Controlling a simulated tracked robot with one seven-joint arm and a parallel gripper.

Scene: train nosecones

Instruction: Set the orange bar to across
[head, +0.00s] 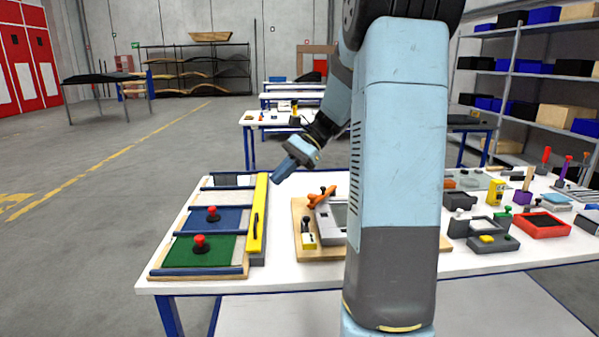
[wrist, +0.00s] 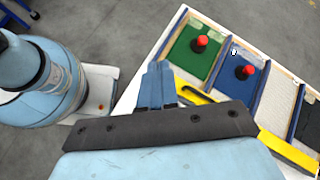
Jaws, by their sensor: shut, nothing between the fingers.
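The orange bar (head: 322,194) is on the device on the wooden board (head: 304,252), right of the yellow strip in the head view. It lies slanted, rising to the right, with a dark knob at its upper part. Next to it is a grey box with a pale panel, partly hidden by my arm. My gripper (head: 279,176) is above and left of the orange bar, apart from it, with its fingers together and empty. In the wrist view my gripper (wrist: 158,82) points towards the table edge and the fingers are side by side. The orange bar does not show in the wrist view.
A rack with a green panel (head: 180,252), a blue panel (head: 232,220) and red knobs stands left of the board. A yellow bar (head: 256,215) with a black handle edges it. A red tray (head: 541,225) and several small items stand at the right.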

